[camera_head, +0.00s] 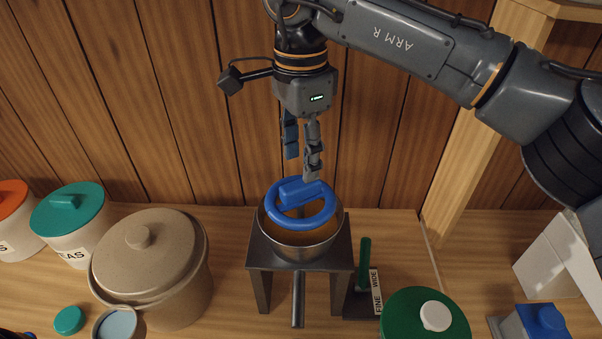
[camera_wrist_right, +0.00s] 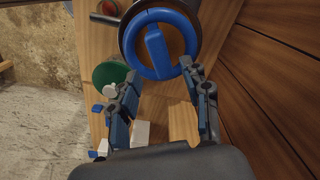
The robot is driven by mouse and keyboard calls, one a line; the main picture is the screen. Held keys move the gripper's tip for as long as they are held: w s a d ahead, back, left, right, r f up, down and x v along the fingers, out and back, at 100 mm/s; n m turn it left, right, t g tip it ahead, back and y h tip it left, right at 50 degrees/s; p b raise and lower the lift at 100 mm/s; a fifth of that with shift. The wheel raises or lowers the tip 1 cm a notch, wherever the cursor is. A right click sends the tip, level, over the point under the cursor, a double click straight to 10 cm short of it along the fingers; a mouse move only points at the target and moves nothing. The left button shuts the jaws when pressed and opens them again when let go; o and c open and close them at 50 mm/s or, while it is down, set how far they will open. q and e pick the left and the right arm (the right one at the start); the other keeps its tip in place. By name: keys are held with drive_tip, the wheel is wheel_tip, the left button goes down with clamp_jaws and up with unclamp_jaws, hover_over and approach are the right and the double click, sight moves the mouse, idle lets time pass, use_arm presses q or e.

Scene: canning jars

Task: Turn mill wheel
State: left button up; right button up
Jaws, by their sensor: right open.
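The mill wheel is a blue ring (camera_head: 318,219) with a thick blue bar across its middle. It sits over a metal bowl (camera_head: 302,240) on a dark stand (camera_head: 343,258). In the right wrist view the wheel (camera_wrist_right: 156,50) shows at the top, beyond the fingertips. My right gripper (camera_head: 302,166) points down just above the wheel's far side, fingers apart and empty. One fingertip overlaps the bar's far end in the head view; I cannot tell whether they touch. In the wrist view, my right gripper (camera_wrist_right: 158,71) has its fingers spread across the wheel's near rim. My left gripper is not in view.
Left of the mill stand a large tan crock (camera_head: 190,262) and a teal-lidded canister (camera_head: 72,208). A green handle (camera_head: 364,262) with a FINE/WIDE label (camera_head: 377,291) and a green lid (camera_head: 405,315) are at right. A wooden wall and post (camera_head: 462,165) stand behind.

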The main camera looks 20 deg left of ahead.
sight(300, 183)
wheel_tip(300, 183, down, 4)
drive_tip(key=shift+p, duration=0.4)
drive_tip(key=shift+f, duration=0.6)
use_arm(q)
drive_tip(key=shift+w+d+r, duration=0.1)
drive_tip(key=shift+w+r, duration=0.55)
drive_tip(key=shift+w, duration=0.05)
use_arm(e)
clamp_jaws()
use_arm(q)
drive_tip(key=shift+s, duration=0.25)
